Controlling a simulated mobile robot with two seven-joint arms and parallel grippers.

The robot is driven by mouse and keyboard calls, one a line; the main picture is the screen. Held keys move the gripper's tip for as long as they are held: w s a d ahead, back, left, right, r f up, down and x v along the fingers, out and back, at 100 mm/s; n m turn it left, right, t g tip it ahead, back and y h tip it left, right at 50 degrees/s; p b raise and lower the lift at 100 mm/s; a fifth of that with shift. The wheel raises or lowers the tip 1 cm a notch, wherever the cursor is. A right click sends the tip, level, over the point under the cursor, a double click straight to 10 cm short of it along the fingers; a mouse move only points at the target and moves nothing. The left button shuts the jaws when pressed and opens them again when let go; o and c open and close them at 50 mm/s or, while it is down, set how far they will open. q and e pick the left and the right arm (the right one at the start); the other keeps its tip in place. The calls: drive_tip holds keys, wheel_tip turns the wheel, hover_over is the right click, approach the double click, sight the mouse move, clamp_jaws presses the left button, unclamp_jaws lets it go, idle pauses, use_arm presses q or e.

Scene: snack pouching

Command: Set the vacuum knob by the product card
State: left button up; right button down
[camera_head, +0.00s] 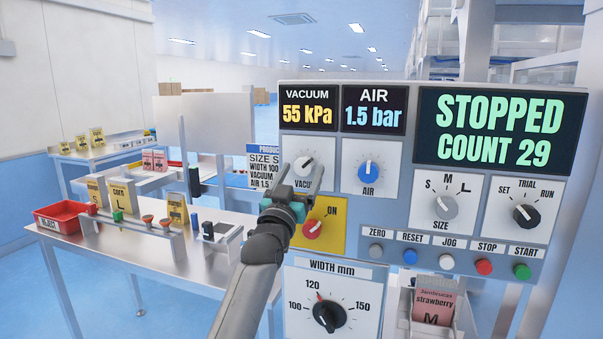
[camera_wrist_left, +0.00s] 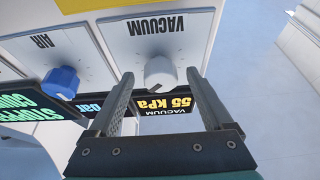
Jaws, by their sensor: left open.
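The vacuum knob (camera_head: 304,165) is a light grey dial on a white plate of the machine panel. It also shows in the left wrist view (camera_wrist_left: 160,74). The vacuum display (camera_head: 307,110) above it reads 55 kPa. My left gripper (camera_head: 305,175) is open, its fingers pointing at the panel, one on each side of the knob; I cannot tell whether they touch it. The product card (camera_head: 264,168) behind the panel's left edge reads size S, width 100, vacuum and air 1.5. Its right part, with the vacuum value, is hidden. My right gripper is not in view.
The blue air knob (camera_head: 371,172) is right of the vacuum knob, its display showing 1.5 bar. A red knob on a yellow plate (camera_head: 325,218) is just below my gripper. The width dial (camera_head: 328,316) is lower. A steel table (camera_head: 140,260) with pouches stands left.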

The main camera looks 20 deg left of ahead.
use_arm(q)
drive_tip(key=shift+w+r, duration=0.15)
drive_tip(key=shift+w, duration=0.15)
clamp_jaws()
drive_tip(key=n+y+p, duration=0.2)
drive_tip(key=n+p, duration=0.1)
drive_tip(key=n, duration=0.1)
drive_tip(key=shift+d+r+p, duration=0.15)
drive_tip(key=shift+p, duration=0.25)
drive_tip(key=shift+d+n+g+y+p, duration=0.1)
drive_tip(key=shift+n+g+y+p, duration=0.15)
drive_tip(key=shift+n+y+p, duration=0.7)
drive_tip(key=shift+n+g+y+p, duration=0.3)
drive_tip(key=shift+n+p, duration=0.25)
drive_tip(key=shift+n, duration=0.8)
unclamp_jaws()
